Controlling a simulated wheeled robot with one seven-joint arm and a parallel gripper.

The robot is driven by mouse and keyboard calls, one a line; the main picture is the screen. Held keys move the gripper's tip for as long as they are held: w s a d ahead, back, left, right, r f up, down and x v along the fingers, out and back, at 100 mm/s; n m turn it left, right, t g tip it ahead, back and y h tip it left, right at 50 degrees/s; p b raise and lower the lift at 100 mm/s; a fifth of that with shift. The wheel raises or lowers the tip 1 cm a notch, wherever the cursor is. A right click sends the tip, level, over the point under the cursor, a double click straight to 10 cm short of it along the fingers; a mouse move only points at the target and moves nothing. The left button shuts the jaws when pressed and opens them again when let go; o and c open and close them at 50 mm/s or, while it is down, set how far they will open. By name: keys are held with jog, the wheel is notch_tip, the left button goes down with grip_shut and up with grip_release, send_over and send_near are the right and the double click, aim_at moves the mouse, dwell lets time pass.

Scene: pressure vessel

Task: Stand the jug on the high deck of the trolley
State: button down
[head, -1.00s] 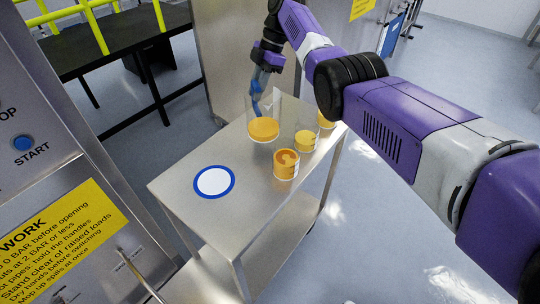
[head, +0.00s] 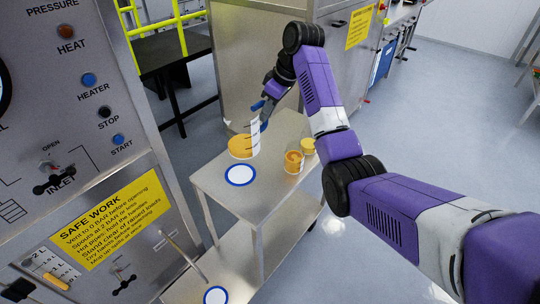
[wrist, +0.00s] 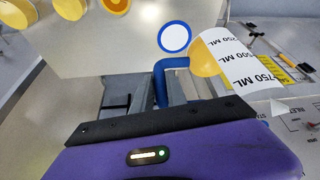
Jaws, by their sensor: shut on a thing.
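The clear jug (head: 241,147) holds orange liquid and has a printed scale. My gripper (head: 264,112) is shut on its blue handle, which shows between the fingers in the wrist view (wrist: 161,80). The jug's scale side (wrist: 232,62) faces the wrist camera. The jug is over the trolley's high deck (head: 213,185), just behind a white disc with a blue ring (head: 240,175). The disc also shows beside the jug in the wrist view (wrist: 174,37). I cannot tell how far the jug's base is above the deck.
Beakers with orange contents (head: 294,161) (head: 308,145) stand on the high deck to the right of the jug. The lower deck (head: 183,290) bears another blue-ringed disc (head: 215,296). A steel control panel (head: 85,150) stands at left.

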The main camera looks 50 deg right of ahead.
notch_tip(320, 180, down, 18)
jog(key=shift+p, duration=1)
jog(key=shift+f, duration=0.15)
jog(key=c, duration=1.3)
grip_release()
jog(key=shift+c, duration=0.2)
jog(key=b+v, duration=0.1)
jog(key=v, duration=1.1)
jog(key=shift+d, duration=0.1)
